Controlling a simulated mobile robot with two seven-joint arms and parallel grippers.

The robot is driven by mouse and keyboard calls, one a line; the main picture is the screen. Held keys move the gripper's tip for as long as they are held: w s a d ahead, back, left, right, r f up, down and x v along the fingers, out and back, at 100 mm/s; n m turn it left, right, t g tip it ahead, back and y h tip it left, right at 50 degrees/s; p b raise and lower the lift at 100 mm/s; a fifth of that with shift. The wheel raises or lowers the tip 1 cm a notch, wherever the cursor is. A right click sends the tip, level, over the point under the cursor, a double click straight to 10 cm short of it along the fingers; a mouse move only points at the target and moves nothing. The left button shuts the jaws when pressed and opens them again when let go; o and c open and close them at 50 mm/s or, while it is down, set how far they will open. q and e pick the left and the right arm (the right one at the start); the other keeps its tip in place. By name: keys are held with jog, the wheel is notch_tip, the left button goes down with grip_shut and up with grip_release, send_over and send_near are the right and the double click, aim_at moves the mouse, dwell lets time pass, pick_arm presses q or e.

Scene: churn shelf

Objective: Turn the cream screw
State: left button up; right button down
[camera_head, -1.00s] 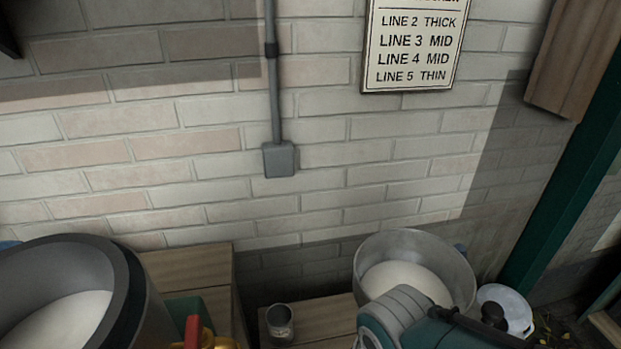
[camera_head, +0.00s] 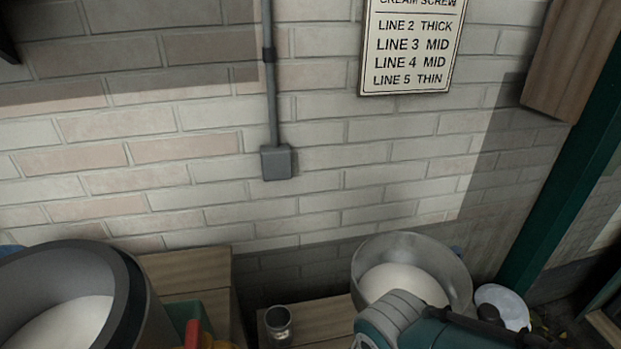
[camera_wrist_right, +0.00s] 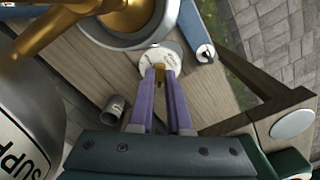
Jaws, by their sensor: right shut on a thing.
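The cream screw (camera_wrist_right: 160,73) shows in the right wrist view as a small brass-coloured piece in front of a white round dial (camera_wrist_right: 161,62) with markings. My right gripper (camera_wrist_right: 161,72), with purple fingers, is shut on the screw; the fingers hide part of it and of the dial. The dial's marks are too small to read. In the head view a wall sign (camera_head: 411,50) reads cream screw, line 2 thick, lines 3 and 4 mid, line 5 thin. My left gripper is in neither view.
A metal bowl of white liquid (camera_head: 448,262) stands beside my right arm. A large grey-rimmed vessel (camera_head: 128,290) is at bottom left. A small metal cup (camera_head: 279,325) stands on a wooden bench; a brass spout (camera_wrist_right: 48,38) is near the gripper.

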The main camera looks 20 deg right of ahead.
jog(key=c, duration=0.9)
grip_release()
jog(key=shift+o, duration=0.2)
notch_tip(320, 180, up, 10)
jog(key=p, duration=0.6)
